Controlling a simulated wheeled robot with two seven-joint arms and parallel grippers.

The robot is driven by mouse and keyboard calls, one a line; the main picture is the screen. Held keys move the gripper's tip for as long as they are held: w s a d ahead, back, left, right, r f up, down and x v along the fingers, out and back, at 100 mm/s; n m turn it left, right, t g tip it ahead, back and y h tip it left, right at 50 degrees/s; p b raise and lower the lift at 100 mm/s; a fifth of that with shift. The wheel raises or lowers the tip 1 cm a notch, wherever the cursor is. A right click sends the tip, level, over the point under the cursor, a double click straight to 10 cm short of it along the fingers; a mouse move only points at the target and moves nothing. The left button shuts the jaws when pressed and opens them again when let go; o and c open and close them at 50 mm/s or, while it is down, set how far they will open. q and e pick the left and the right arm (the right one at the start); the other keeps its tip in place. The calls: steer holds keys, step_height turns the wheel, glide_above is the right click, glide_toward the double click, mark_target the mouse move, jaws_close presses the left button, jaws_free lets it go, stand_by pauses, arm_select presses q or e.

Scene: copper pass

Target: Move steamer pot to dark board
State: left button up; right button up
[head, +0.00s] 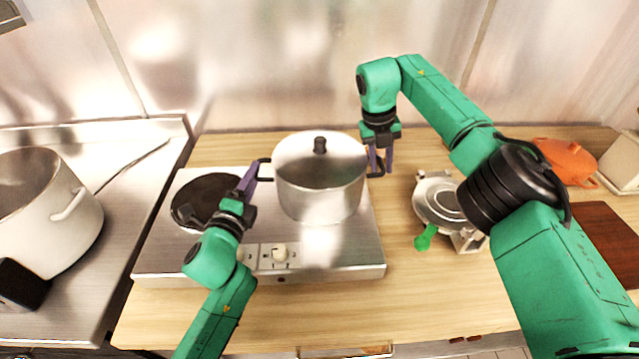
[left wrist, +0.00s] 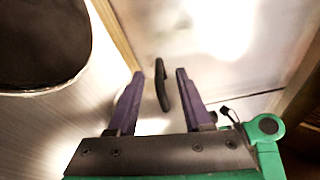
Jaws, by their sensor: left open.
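The steamer pot (head: 318,190) is a silver lidded pot with a black knob and black side handles. It stands upright on the right part of a steel hot plate. My left gripper (head: 250,178) is at its left handle. In the left wrist view the open purple fingers of this gripper (left wrist: 153,95) have the black handle (left wrist: 161,86) between them, with gaps on both sides. My right gripper (head: 379,162) points down at the right handle, its fingers apart; the exact contact is hard to see. The dark board (head: 612,235) lies at the far right, partly behind my right arm.
The hot plate (head: 330,255) has a bare black burner (head: 205,200) left of the pot. A silver round appliance with a green handle (head: 425,237) stands right of it. An orange pot (head: 566,160) sits behind the board. A large pot (head: 45,215) stands at far left.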

arm_select(q)
steer(key=x, duration=0.3)
steer(key=shift+w+d+f, duration=0.15)
steer(key=shift+w+f, duration=0.05)
steer(key=shift+w, duration=0.2)
arm_select(e)
steer(key=f, duration=0.3)
steer(key=shift+w+d+f, duration=0.25)
steer(key=shift+d, duration=0.15)
arm_select(q)
steer(key=shift+s, duration=0.1)
arm_select(e)
steer(key=shift+s, duration=0.1)
arm_select(q)
steer(key=shift+s+r, duration=0.1)
arm_select(e)
steer(key=shift+r, duration=0.1)
arm_select(q)
steer(key=c, duration=0.4)
arm_select(e)
steer(key=shift+s, duration=0.1)
steer(key=c, duration=0.3)
arm_select(q)
jaws_close()
arm_select(e)
jaws_close()
